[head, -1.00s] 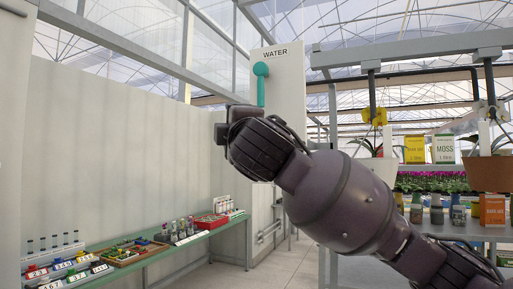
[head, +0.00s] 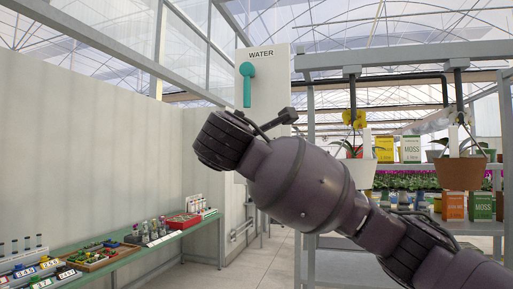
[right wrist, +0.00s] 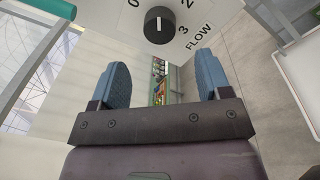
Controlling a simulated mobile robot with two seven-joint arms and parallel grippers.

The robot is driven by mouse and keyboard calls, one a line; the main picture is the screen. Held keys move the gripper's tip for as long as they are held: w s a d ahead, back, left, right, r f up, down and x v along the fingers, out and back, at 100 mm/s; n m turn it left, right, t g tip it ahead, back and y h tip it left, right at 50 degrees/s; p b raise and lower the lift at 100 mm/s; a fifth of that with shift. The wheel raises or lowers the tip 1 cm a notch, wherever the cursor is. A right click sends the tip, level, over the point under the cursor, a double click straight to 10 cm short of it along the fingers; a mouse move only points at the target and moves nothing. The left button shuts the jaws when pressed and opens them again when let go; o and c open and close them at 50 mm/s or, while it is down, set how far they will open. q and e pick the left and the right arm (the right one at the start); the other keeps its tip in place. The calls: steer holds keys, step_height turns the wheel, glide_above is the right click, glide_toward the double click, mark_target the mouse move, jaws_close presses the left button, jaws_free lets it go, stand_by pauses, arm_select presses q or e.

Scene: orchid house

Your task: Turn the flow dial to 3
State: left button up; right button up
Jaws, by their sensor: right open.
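The flow dial (right wrist: 159,25) is a round black knob with a white line on a pale panel (right wrist: 205,12), at the top of the right wrist view. The figures 0, 2 and 3 and the word FLOW show around it. The white line runs roughly up and down the picture; the panel beyond the top edge is cut off. My right gripper (right wrist: 161,82) is open and empty, its two blue fingertips apart and short of the dial. In the head view my right arm crosses in front, and the dial does not show. My left gripper is not in view.
A white post marked WATER (head: 262,54) carries a green lever (head: 247,82). A green bench (head: 150,249) with trays and bottles runs along the left wall. A rack with hanging orchid pots (head: 460,174) stands right. Floor shows between them.

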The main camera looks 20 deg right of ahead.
steer(key=p+x, duration=0.2)
steer(key=x, duration=0.6)
steer(key=shift+w+d, duration=0.2)
steer(key=c, duration=0.9)
